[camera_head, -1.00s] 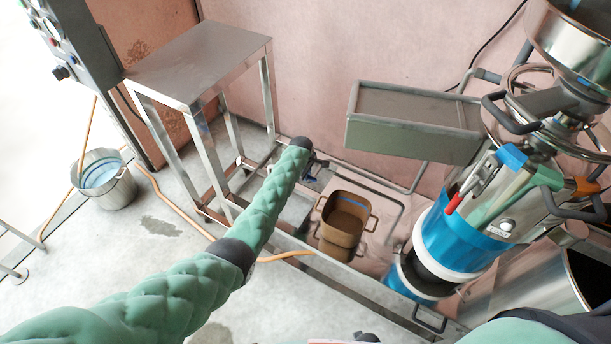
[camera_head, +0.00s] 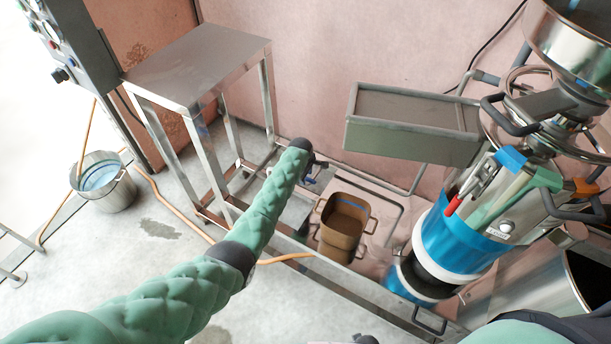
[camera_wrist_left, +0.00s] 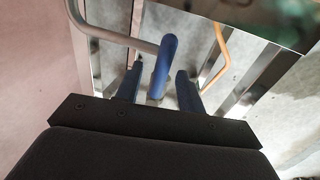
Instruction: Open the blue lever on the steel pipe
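The blue lever (camera_wrist_left: 166,62) stands between the two dark fingers of my left gripper (camera_wrist_left: 158,88) in the left wrist view. The fingers are apart, one on each side of the lever. The right finger looks very close to it; I cannot tell if they touch. The steel pipe (camera_wrist_left: 112,36) runs in from the upper left to the lever. In the head view my left gripper (camera_head: 318,167) is at the end of the green arm, small and partly hidden by the wrist. My right gripper is not clearly visible.
A brown pot (camera_head: 343,226) stands just right of my left gripper. A steel table (camera_head: 200,65) is behind on the left, with a metal bucket (camera_head: 104,182) on the floor. A grey trough (camera_head: 412,137) and a blue-banded steel machine (camera_head: 455,235) are on the right.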

